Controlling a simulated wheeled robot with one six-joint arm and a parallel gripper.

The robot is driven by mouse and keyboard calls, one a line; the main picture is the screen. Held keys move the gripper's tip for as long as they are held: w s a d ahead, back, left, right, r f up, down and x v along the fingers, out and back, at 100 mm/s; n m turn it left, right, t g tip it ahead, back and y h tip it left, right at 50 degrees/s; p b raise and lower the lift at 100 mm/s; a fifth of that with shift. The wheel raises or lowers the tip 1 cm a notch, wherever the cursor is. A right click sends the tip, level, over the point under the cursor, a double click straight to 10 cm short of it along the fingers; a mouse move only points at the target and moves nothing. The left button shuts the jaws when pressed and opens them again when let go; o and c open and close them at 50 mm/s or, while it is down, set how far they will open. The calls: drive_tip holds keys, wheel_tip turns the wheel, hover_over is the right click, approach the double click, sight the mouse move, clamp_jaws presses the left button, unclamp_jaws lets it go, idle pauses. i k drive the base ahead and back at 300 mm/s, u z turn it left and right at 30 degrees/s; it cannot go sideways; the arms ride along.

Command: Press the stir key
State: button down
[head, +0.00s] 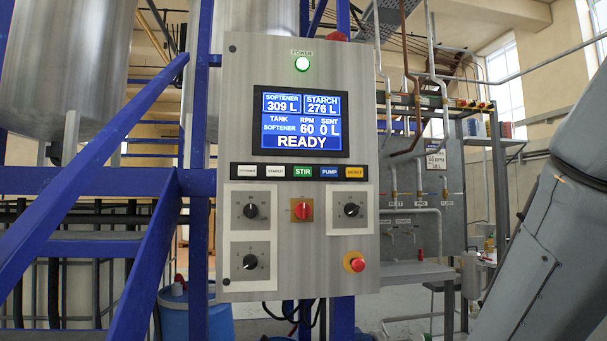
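The green STIR key (303,171) is the middle key in a row below the blue screen on the grey control panel (240,110). White keys lie to its left, a blue PUMP key (329,172) and an orange key (354,172) to its right. The screen (300,120) reads READY, with softener 309 L, starch 276 L, RPM 60 and sent 0 L. A grey link of my arm fills the right edge. My gripper is out of view.
Below the keys are black dials (250,211), a red switch (302,210) and a red stop button (355,262). A blue stair frame (110,210) stands at the left. A workbench with pipes (415,270) stands behind at the right.

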sight(298, 172)
drive_tip(key=k, duration=0.6)
drive_tip(key=u, duration=0.5)
drive_tip(key=i, duration=1.15)
drive_tip(key=u, duration=0.5)
